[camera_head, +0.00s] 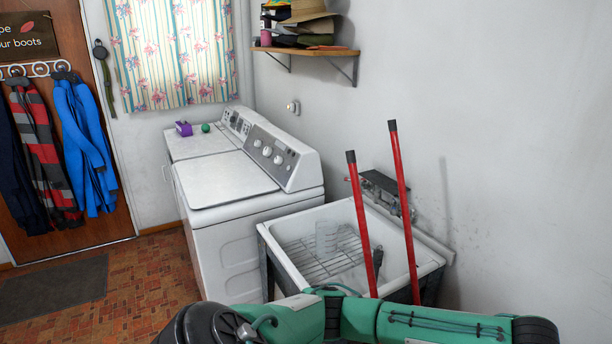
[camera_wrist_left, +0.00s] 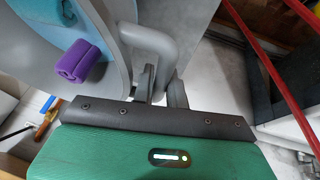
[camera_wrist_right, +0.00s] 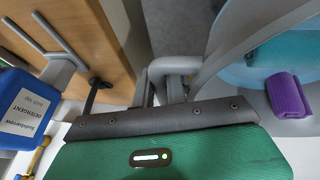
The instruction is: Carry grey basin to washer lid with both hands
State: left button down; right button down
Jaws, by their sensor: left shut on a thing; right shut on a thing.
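The grey basin shows in the left wrist view (camera_wrist_left: 108,78) and the right wrist view (camera_wrist_right: 228,50), but not in the head view. It holds a purple rolled cloth (camera_wrist_left: 80,62) and something light blue. My left gripper (camera_wrist_left: 160,85) is shut on one loop handle (camera_wrist_left: 165,38) of the basin. My right gripper (camera_wrist_right: 162,90) is shut on the other handle (camera_wrist_right: 172,65). Both grippers are outside the head view, where only a green arm of mine crosses the bottom. The washer lid (camera_head: 232,180) is flat, white and bare, on the nearer of two white machines.
A white utility sink (camera_head: 290,245) with a wire rack and two red-handled tools (camera_head: 405,210) stands right of the washer. A purple box (camera_head: 184,128) and green ball (camera_head: 205,128) sit on the farther machine. A blue detergent bottle (camera_wrist_right: 25,110) is left of my right gripper.

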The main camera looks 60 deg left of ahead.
aim_at(212, 181)
jog(key=u, duration=2.5)
jog(key=i+j, duration=0.55)
jog(key=i+j+u, duration=0.1)
jog(key=i+j, duration=0.5)
jog(key=i, duration=0.15)
